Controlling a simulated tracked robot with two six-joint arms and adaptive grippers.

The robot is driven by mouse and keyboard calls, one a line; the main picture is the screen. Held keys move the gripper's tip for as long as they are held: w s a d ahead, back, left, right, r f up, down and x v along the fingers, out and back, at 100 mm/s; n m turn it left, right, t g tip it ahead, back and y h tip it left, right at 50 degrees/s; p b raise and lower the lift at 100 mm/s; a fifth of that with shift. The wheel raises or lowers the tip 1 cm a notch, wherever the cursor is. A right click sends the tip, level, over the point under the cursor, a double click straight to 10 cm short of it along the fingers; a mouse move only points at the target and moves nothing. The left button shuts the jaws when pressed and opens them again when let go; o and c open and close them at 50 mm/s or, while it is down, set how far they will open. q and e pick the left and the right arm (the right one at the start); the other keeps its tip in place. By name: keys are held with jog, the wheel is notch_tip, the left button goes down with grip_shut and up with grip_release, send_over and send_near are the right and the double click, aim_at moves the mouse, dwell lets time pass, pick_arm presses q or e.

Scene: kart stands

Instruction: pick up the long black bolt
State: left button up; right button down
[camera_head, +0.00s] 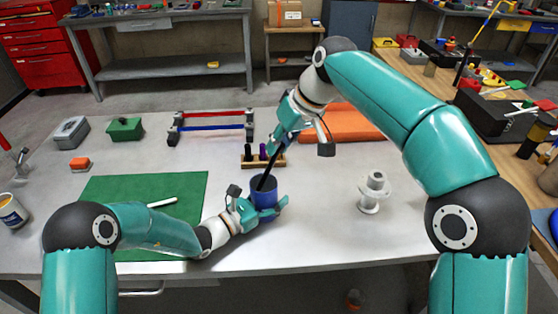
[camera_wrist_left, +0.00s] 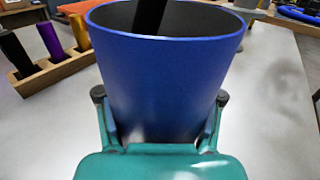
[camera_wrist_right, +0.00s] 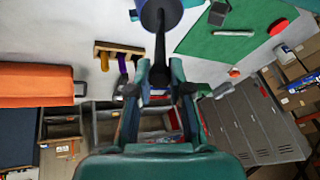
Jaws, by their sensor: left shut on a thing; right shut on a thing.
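The long black bolt (camera_head: 268,170) stands tilted, its lower end inside the blue cup (camera_head: 263,193). My right gripper (camera_head: 284,138) is shut on the bolt's upper part, above the cup. The bolt also shows between the fingers in the right wrist view (camera_wrist_right: 160,48). My left gripper (camera_head: 264,209) is shut around the cup near the front of the table. In the left wrist view the cup (camera_wrist_left: 165,75) fills the space between the fingers and the bolt (camera_wrist_left: 150,15) rises out of it. The cup's inner bottom is hidden.
A wooden rack (camera_head: 247,164) with short dark and purple pieces stands just behind the cup. The table between cup and spool is clear.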

notch_tip(320, 180, up, 5)
jog(key=shift+f, duration=0.2)
jog(key=s+d, duration=0.4)
jog(key=d, duration=0.4)
jog(key=s+d, duration=0.5)
jog(key=d, duration=0.2)
jog(key=shift+d, duration=0.35)
pick_arm(q)
jog(key=o, duration=1.3)
jog(key=shift+a, duration=0.1)
